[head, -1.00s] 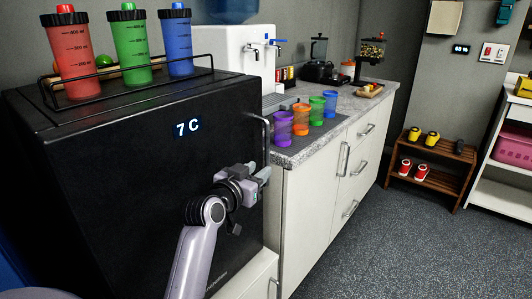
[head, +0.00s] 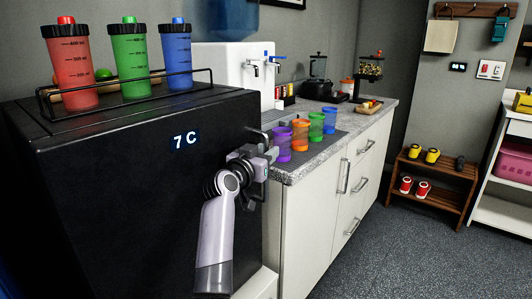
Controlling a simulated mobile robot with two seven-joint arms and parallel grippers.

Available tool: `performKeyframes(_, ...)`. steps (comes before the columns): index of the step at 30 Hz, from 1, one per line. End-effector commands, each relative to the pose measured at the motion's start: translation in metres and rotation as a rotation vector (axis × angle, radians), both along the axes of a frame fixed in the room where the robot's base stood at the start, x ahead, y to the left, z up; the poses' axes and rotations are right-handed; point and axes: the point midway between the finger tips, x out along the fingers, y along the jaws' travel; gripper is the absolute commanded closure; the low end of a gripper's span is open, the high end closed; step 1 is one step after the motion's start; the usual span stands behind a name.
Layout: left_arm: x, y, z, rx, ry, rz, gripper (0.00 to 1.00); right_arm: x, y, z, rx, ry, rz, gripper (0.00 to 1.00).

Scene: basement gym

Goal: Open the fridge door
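The black fridge (head: 120,200) stands at the left with its door front facing me and a "7 C" display (head: 186,139) on it. The door looks shut. Its handle (head: 266,180) runs upright along the door's right edge and is partly hidden by my gripper. My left gripper (head: 270,160) is at the handle, its fingers pointing right at the handle's upper part. Whether the fingers are open or shut on the handle is too small to tell. My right gripper is not in view.
A rack (head: 130,92) with red, green and blue shaker bottles stands on the fridge. A counter (head: 340,135) with coloured cups adjoins the fridge's right side. A wooden shoe rack (head: 432,185) and white shelf stand farther right. The floor (head: 365,250) at the right is clear.

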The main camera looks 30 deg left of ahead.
Motion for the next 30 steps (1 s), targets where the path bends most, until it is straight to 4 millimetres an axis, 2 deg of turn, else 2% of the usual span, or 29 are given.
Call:
performKeyframes(12, 0.0055, 0.0008, 0.0000, 0.000, 0.000, 0.000, 0.65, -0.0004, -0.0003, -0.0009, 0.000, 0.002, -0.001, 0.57)
performKeyframes(14, 0.0054, 0.0007, 0.0000, 0.000, 0.000, 0.000, 0.85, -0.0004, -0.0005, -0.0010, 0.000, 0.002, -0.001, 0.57)
performKeyframes(15, 0.0054, 0.0007, -0.0001, 0.000, 0.000, 0.000, 0.98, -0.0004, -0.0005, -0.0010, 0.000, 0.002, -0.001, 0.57)
performKeyframes(16, 0.0054, 0.0007, -0.0001, 0.000, 0.000, 0.000, 1.00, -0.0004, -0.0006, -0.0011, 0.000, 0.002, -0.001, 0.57)
performKeyframes(30, -0.0017, -0.0061, 0.0003, 0.000, 0.001, 0.009, 1.00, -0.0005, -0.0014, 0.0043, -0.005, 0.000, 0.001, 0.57)
